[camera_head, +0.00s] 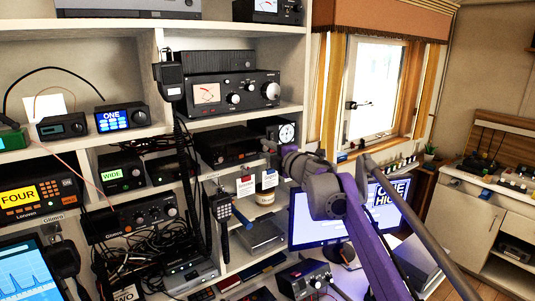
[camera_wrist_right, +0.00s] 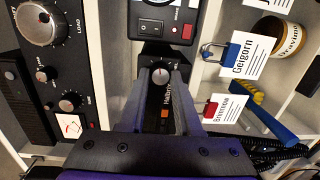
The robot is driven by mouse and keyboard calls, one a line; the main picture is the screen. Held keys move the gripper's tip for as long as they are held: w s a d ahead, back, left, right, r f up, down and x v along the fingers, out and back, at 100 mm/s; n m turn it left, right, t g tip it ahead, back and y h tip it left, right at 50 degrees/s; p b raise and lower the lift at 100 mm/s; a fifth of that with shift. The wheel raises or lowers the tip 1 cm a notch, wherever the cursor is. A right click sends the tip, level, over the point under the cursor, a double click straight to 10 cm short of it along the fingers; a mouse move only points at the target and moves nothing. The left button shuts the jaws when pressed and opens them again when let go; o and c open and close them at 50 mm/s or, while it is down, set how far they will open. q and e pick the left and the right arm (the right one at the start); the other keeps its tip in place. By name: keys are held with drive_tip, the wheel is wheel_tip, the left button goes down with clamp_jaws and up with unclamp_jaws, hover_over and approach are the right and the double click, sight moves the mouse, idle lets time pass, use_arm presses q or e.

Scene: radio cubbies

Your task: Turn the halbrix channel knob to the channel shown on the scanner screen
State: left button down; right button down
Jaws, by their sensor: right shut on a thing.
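A black radio (camera_head: 225,146) sits on the middle shelf. In the right wrist view its small silver-capped channel knob (camera_wrist_right: 160,75) shows between my fingertips; the lettering beside it is hard to read. My right gripper (camera_wrist_right: 160,85) is shut on this knob. In the camera_head view my purple right arm reaches in from the lower right, and the gripper (camera_head: 277,152) is at the radio's right end. Several screens show words: blue ONE (camera_head: 112,119), green WIDE (camera_head: 112,175), yellow FOUR (camera_head: 20,197). A monitor (camera_head: 315,217), partly hidden by my arm, shows ONE HIGH. Which is the scanner is unclear.
A large tuner (camera_head: 228,93) stands on the shelf above. A box with a round dial (camera_head: 284,131) is right beside the gripper. Hanging tags (camera_head: 246,187) and a jar (camera_head: 265,197) sit just below. A handheld radio (camera_head: 220,206) and cables hang to the left.

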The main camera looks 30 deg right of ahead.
drive_tip(key=m+b, duration=0.1)
drive_tip(key=m, duration=0.4)
drive_tip(key=shift+d, duration=0.1)
drive_tip(key=m, duration=0.5)
drive_tip(key=shift+r+m+g+y, duration=0.1)
drive_tip(key=shift+m+g+y, duration=0.2)
drive_tip(key=shift+y, duration=0.1)
idle(0.3)
drive_tip(key=c, duration=0.6)
unclamp_jaws()
drive_tip(key=s+b, duration=0.1)
drive_tip(key=s, duration=0.9)
drive_tip(key=shift+s+d+r+b, duration=0.35)
drive_tip(key=shift+s+d+r, duration=0.05)
drive_tip(key=shift+d+r, duration=0.05)
